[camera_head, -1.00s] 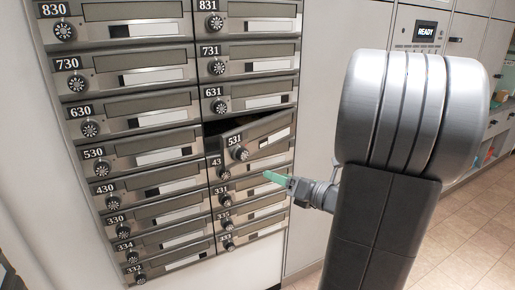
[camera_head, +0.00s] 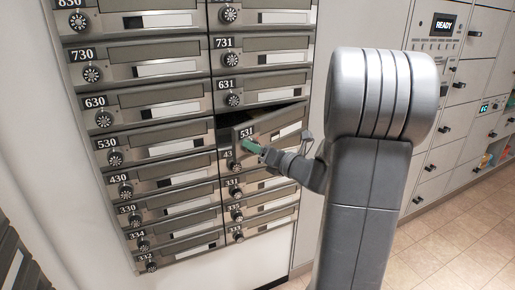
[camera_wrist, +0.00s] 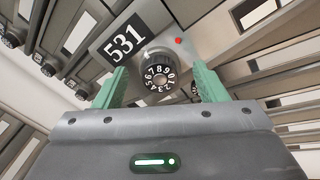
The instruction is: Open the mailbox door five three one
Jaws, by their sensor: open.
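The mailbox door 531 (camera_head: 280,126) stands ajar and tilted out of the right column, with a dark gap along its upper edge. Its black number plate (camera_wrist: 125,39) and round number dial (camera_wrist: 158,78) are close in the wrist view. My gripper (camera_head: 249,146) is at the dial end of the door in the head view and covers the dial there. In the wrist view my gripper (camera_wrist: 161,76) is open, with one green finger on each side of the dial. I cannot tell whether the fingers touch it.
Shut mailbox doors surround it, with door 631 (camera_head: 275,86) above and door 530 (camera_head: 165,146) to the left. A panel reading READY (camera_head: 444,24) and grey lockers (camera_head: 470,95) stand at the right. The tiled floor (camera_head: 450,240) at the lower right is clear.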

